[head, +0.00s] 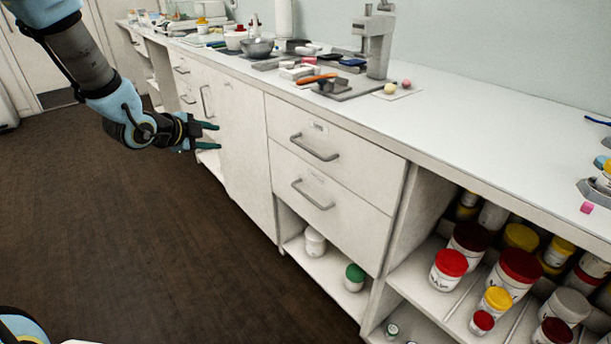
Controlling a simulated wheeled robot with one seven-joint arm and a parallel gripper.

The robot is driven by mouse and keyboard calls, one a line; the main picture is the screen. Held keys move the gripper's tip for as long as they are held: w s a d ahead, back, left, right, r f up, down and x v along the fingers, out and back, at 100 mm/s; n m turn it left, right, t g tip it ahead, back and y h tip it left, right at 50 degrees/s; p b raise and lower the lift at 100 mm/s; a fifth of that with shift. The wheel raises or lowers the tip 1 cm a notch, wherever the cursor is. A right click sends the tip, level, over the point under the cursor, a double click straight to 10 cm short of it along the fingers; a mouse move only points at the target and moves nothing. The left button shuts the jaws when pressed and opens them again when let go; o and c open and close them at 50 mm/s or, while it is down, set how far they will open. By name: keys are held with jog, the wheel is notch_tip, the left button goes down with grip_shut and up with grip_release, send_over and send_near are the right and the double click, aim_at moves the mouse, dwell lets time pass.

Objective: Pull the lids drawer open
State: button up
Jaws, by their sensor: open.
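Two closed drawers are stacked in the white counter front: an upper drawer (330,160) and a lower drawer (318,207), each with a grey bar handle. Small labels sit above the handles, too small to read, so I cannot tell which one is the lids drawer. My gripper (213,137) is open and empty, its dark green fingers pointing right. It hangs in front of the cabinet door, left of both drawers and apart from their handles.
An open shelf at right holds several jars with red, yellow and white lids (451,262). Below the drawers, a white jar (315,241) and a green-lidded jar (354,277) stand on a shelf. A press (375,45) stands on the counter (445,110). The brown floor (130,230) is clear.

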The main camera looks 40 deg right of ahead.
jog(key=s+d+f+m+g+h+b, duration=0.3)
jog(key=s+d+f+m, duration=0.25)
jog(key=d, duration=0.35)
jog(key=m+g+h+b, duration=0.1)
jog(key=m+g+h, duration=0.1)
jog(key=m+g, duration=0.15)
send_near(307, 149)
jog(key=shift+t, duration=0.45)
jog(key=d, duration=0.3)
jog(key=d+f+p, duration=0.1)
jog(key=d, duration=0.3)
jog(key=d+f, duration=0.1)
jog(key=d, duration=0.2)
jog(key=shift+s+d, duration=0.25)
jog(key=shift+s, duration=0.05)
jog(key=shift+c, duration=0.3)
grip_shut()
jog(key=shift+f, duration=0.1)
